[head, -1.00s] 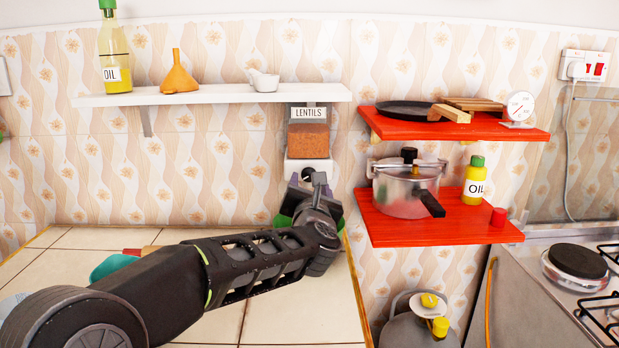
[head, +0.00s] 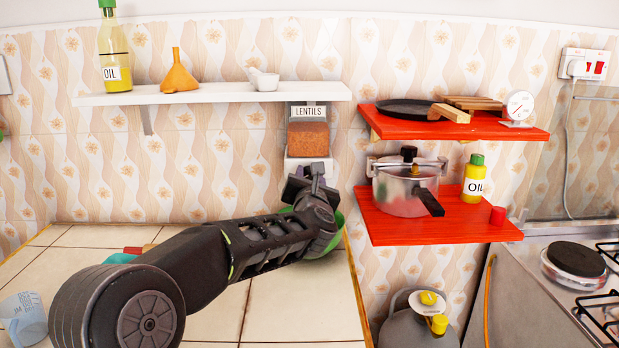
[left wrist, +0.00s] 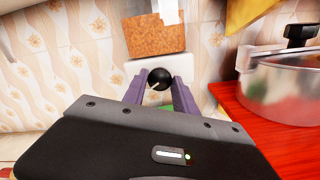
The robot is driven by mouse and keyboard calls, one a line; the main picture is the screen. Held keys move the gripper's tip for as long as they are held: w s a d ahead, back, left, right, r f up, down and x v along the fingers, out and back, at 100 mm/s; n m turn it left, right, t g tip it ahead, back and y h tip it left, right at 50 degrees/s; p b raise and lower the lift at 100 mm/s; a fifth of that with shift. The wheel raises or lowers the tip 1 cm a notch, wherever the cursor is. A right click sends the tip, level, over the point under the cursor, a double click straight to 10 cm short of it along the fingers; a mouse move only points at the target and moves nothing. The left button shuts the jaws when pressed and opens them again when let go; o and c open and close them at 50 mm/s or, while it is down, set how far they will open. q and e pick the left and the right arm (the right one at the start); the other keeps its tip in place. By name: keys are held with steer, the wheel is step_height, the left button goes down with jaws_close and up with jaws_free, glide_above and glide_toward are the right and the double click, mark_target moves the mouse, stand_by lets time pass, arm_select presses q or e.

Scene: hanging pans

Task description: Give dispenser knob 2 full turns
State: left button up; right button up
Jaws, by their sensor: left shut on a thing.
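The lentils dispenser (head: 308,138) hangs under the right end of the white shelf. It has a white "LENTILS" label, orange-brown contents and a white lower housing. Its round black knob (left wrist: 160,78) shows in the left wrist view, with a small light mark toward its lower left. My left gripper (left wrist: 160,88) has its purple fingers on either side of the knob and is shut on it. In the head view the left gripper (head: 306,185) is just below the dispenser and hides the knob. My right gripper is not in view.
A green bowl (head: 338,235) is partly hidden behind my left wrist on the tiled counter (head: 300,310). Red shelves (head: 440,232) with a pressure cooker (head: 400,190) stand close on the right. A measuring cup (head: 22,318) is at the counter's left.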

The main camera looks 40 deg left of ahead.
arm_select(q)
jaws_close()
